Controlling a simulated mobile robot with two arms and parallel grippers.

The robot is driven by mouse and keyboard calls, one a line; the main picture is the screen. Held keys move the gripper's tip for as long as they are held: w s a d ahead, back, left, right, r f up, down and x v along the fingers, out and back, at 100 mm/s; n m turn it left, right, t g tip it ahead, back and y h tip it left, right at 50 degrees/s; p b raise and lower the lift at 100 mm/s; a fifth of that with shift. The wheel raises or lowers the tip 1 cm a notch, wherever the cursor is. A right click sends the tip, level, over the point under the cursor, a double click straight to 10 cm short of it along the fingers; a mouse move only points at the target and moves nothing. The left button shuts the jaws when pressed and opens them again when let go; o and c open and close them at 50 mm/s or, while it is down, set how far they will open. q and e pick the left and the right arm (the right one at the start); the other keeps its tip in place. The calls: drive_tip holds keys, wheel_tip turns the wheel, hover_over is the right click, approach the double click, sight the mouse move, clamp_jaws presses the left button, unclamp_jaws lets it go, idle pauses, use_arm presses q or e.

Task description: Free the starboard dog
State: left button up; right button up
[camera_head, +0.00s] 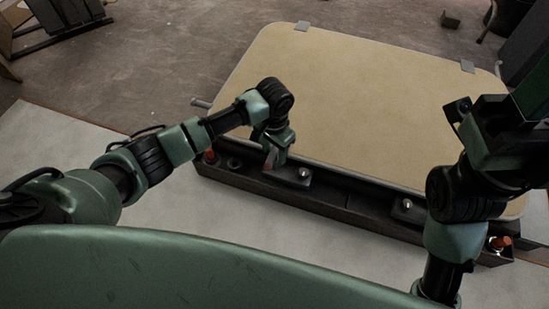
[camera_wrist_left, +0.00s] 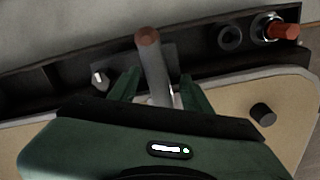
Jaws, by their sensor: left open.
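The beige hatch panel (camera_head: 350,90) lies shut-looking beyond a dark rail (camera_head: 340,199). My left gripper (camera_head: 273,157) points down at the rail's left part. In the left wrist view its open fingers (camera_wrist_left: 162,86) stand either side of a grey bar with a reddish-brown end (camera_wrist_left: 149,58), which looks like a dog handle. Whether the fingers touch it I cannot tell. I cannot tell from markings which dog is starboard. A second dark fitting with a silver stud (camera_head: 407,204) sits further right on the rail. My right gripper (camera_head: 458,110) is dark at the right, its jaws unclear.
A red-capped fitting (camera_head: 210,156) stands at the rail's left end, and it also shows in the wrist view (camera_wrist_left: 284,31). Another red fitting (camera_head: 500,243) is at the right end, near my right arm. A peg (camera_head: 201,103) sticks out at the panel's left edge. Pale floor lies left.

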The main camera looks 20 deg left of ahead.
use_arm(q)
wheel_tip(320, 180, down, 2)
drive_tip(key=shift+b, duration=0.4)
